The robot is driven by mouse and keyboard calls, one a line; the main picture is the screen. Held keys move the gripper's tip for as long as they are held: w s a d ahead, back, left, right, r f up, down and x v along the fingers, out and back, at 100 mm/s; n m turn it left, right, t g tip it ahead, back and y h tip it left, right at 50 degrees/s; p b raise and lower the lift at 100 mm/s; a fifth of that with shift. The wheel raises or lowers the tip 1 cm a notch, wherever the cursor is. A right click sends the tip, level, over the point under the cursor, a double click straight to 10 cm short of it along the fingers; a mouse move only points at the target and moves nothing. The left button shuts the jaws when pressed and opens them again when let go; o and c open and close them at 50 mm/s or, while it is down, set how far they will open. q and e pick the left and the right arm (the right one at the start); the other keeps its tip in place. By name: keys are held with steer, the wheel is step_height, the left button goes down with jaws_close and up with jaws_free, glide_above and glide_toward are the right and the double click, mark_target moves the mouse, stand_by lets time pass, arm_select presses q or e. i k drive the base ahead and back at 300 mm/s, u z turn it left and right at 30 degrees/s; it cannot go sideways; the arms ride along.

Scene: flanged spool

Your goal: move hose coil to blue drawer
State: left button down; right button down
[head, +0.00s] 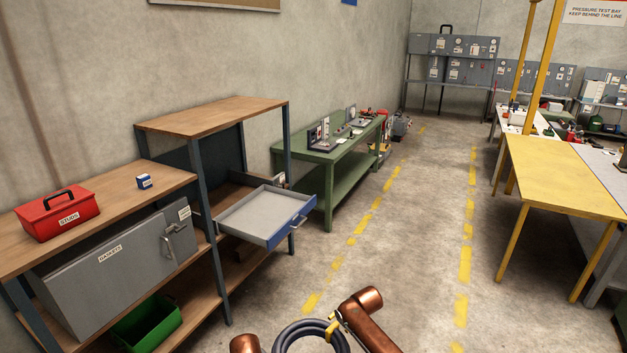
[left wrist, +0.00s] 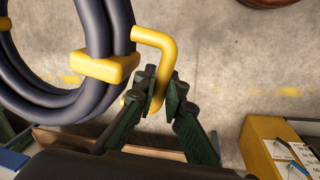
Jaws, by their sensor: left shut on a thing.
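The hose coil (head: 300,332) is a dark ring of several hose turns with yellow bands, at the bottom edge of the head view, partly cut off. In the left wrist view the coil (left wrist: 88,40) hangs at the upper left with a bent yellow handle (left wrist: 160,42). My left gripper (left wrist: 164,95) is shut on that handle, and the coil is above the floor. The blue drawer (head: 288,228) is pulled out of the wooden-topped shelf unit, with an empty-looking grey floor. The coil is apart from it, nearer to me. My right gripper is not in view.
A red case (head: 57,214) and a small blue box (head: 144,182) stand on the left bench, above a grey cabinet (head: 120,262) and green bin (head: 147,326). A green table (head: 328,160) stands beyond the drawer. A yellow table (head: 570,175) is at right. The middle floor is clear.

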mark_target(268, 217)
steer(key=u, duration=0.15)
steer(key=i, duration=1.05)
steer(key=u, duration=0.25)
steer(key=i, duration=2.5)
steer(key=u, duration=0.1)
